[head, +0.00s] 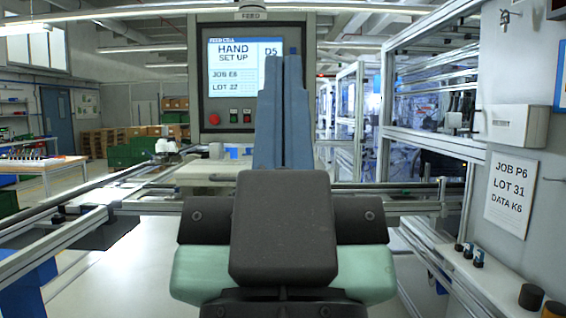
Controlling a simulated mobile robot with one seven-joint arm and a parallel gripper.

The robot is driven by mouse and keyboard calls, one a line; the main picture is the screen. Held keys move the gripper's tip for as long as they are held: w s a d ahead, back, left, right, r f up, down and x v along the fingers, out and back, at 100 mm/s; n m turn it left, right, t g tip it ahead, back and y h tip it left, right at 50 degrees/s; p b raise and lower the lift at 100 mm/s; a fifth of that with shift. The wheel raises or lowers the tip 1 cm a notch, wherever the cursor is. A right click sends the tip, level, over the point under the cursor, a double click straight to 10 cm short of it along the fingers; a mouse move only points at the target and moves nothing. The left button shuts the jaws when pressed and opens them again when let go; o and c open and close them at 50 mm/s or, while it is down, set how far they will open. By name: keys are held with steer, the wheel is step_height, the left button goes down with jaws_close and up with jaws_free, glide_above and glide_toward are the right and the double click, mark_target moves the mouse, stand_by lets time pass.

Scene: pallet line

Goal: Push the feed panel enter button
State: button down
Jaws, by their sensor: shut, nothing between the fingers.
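The feed panel (203,45) is a grey cabinet marked FEED, upright ahead of me. Its lit screen (230,60) reads HAND SET UP, D5, JOB E8, LOT 22. Below the screen are a round red button (214,119) and two small buttons (240,115) with labels too small to read. I cannot tell which button is enter. My gripper (284,60) points toward the panel with its two blue fingers together and nothing between them. The fingers cover the screen's right edge and the panel's lower right part. I cannot tell whether the fingertips touch the panel.
A metal rail (400,190) crosses in front of the panel, with a pale work surface (205,173) behind it. A framed machine cell stands at the right, beside a wall with a paper notice (510,190). A workbench (40,162) is at the far left.

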steer(key=shift+r, duration=0.1)
step_height(320, 180, up, 12)
steer(key=p, duration=1.2)
steer(key=shift+w, duration=0.1)
